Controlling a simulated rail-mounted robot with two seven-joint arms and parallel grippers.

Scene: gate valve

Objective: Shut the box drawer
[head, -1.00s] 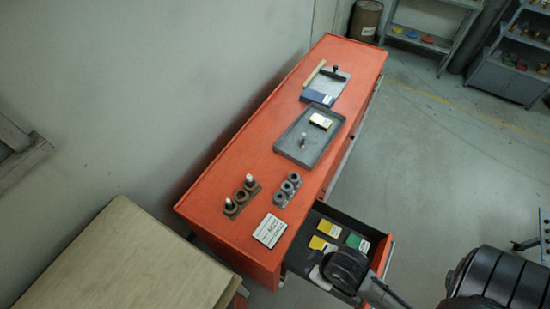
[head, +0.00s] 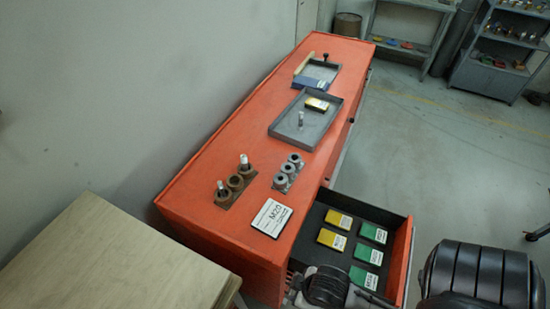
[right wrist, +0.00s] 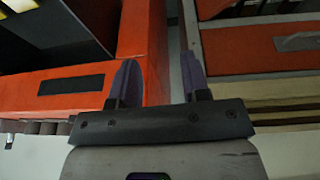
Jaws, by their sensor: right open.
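The box drawer (head: 403,258) sticks out open from the near right end of the orange cabinet (head: 195,210). Yellow and green boxes lie on its dark floor. In the right wrist view the orange drawer front (right wrist: 50,104) with a dark handle strip (right wrist: 70,85) shows at the left, with part of the dark inside above it. My right gripper (right wrist: 160,62) is open and empty. Its left finger overlaps the drawer front's end in that picture; I cannot tell whether they touch. In the head view my right arm covers the drawer's near corner. My left gripper is out of view.
Trays (head: 278,127), metal fittings (head: 288,173) and an M20 sign (head: 271,217) sit on the cabinet top. A wooden table (head: 110,255) stands at the lower left. Open floor (head: 450,150) lies to the right, with shelves (head: 500,62) behind.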

